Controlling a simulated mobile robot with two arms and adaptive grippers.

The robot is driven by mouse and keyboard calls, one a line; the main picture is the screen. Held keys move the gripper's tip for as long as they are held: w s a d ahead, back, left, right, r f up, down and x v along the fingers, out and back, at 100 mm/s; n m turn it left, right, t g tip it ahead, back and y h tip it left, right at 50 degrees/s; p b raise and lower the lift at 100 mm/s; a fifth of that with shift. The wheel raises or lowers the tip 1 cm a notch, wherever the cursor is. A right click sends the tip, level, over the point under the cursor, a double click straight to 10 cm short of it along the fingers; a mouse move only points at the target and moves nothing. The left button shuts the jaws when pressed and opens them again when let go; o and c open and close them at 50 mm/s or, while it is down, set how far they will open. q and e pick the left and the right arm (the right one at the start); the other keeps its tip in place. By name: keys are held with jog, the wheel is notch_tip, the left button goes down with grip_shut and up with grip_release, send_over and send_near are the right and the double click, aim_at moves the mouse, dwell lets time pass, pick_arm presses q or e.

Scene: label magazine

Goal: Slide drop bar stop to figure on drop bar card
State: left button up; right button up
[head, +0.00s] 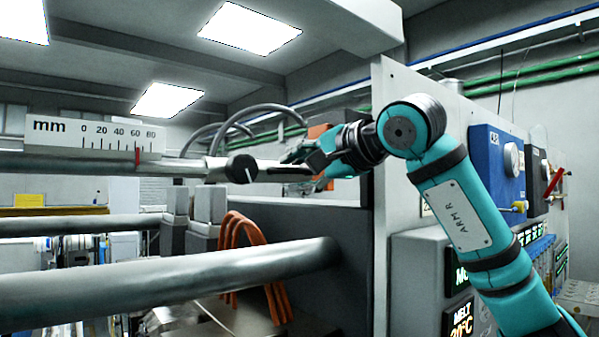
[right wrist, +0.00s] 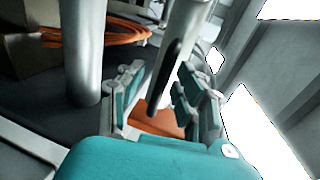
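The drop bar (head: 185,166) is a horizontal metal rod under a white mm scale (head: 95,136). A thin red mark (head: 137,155) stands at about 60 on the scale. A black round knob with a white line (head: 242,169), probably the stop, sits on the bar. My right gripper (head: 298,163) is at the bar's right end, to the right of the knob. In the right wrist view its teal fingers (right wrist: 163,98) are apart, with a metal bar with a dark slot (right wrist: 186,40) between them; contact is unclear. No readable drop bar card shows. My left gripper is not in view.
Thick metal bars (head: 170,283) cross below the drop bar. Orange cables (head: 245,232) hang beside grey blocks (head: 190,235). A tall grey machine panel with a blue box (head: 490,160) stands on the right. Curved grey hoses (head: 265,108) rise behind the bar.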

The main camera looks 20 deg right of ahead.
jog(key=v, duration=1.2)
jog(key=shift+s+a, duration=0.1)
